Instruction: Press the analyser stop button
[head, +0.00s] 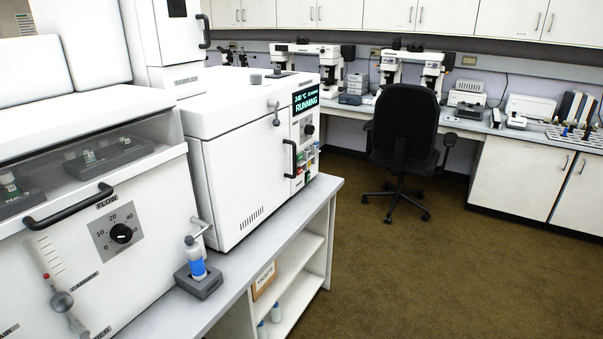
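A white boxy analyser (240,150) stands on the bench at the left of the head view. Its lit display (305,98) reads "RUNNING" with a temperature line above it. A black knob (309,129) sits below the display. Small red and green controls (300,170) show low on the same narrow panel, seen at a steep angle. I cannot tell for certain which one is the stop button. A black handle (290,158) is on the front door. Neither of my grippers is in view.
A second white unit with a flow dial (121,233) stands at the near left. A black office chair (403,130) stands farther back. The brown floor (430,270) at right is clear.

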